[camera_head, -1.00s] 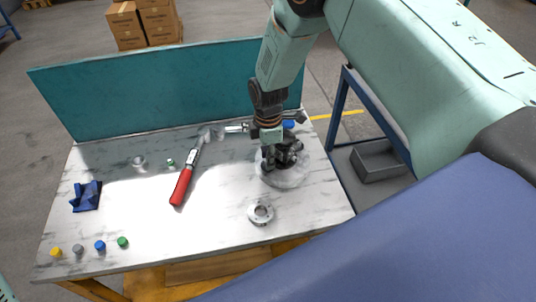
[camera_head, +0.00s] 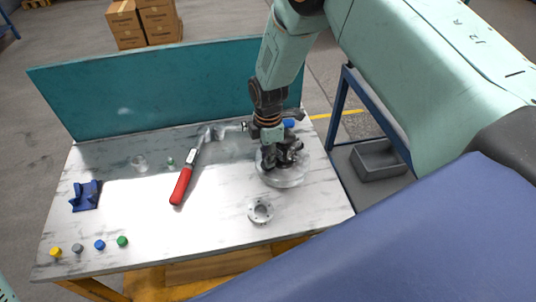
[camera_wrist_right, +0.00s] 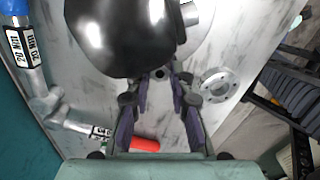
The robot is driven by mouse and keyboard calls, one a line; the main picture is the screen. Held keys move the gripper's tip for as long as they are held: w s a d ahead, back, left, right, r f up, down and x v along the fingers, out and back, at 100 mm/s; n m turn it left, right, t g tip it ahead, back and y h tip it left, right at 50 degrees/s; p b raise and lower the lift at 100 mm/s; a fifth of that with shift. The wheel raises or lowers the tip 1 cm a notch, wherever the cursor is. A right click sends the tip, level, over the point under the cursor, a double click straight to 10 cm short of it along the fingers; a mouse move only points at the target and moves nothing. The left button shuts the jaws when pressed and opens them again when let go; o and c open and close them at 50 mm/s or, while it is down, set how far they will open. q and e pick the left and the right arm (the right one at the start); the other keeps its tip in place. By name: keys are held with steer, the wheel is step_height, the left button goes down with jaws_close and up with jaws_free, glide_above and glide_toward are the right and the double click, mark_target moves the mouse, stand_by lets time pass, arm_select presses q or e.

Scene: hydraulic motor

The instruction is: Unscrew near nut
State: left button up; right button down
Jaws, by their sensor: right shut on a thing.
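My right gripper (camera_head: 278,158) points down at the dark hydraulic motor on the right of the table. It also shows in the right wrist view (camera_wrist_right: 161,78), its fingers beside a small dark round part, the likely nut, at the edge of the shiny black motor body (camera_wrist_right: 110,35). The gripper is shut on this part, but the contact is mostly hidden. The motor stands on a round pale metal base (camera_head: 287,182). My left gripper is not in view.
A loose flanged ring (camera_head: 260,211) lies nearer me on the table. A red-handled torque wrench (camera_head: 181,186) lies left of the motor. A blue bracket (camera_head: 86,198) and several coloured caps (camera_head: 100,245) stand at the left. A teal panel (camera_head: 170,92) closes the back edge.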

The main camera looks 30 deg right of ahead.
steer(key=n, duration=0.4)
steer(key=shift+n, duration=0.4)
steer(key=n+b, duration=0.1)
steer(key=n, duration=0.3)
steer(key=shift+r+n, duration=0.1)
steer(key=shift+n, duration=0.2)
steer(key=c, duration=1.4)
jaws_free()
steer(key=shift+c, duration=0.2)
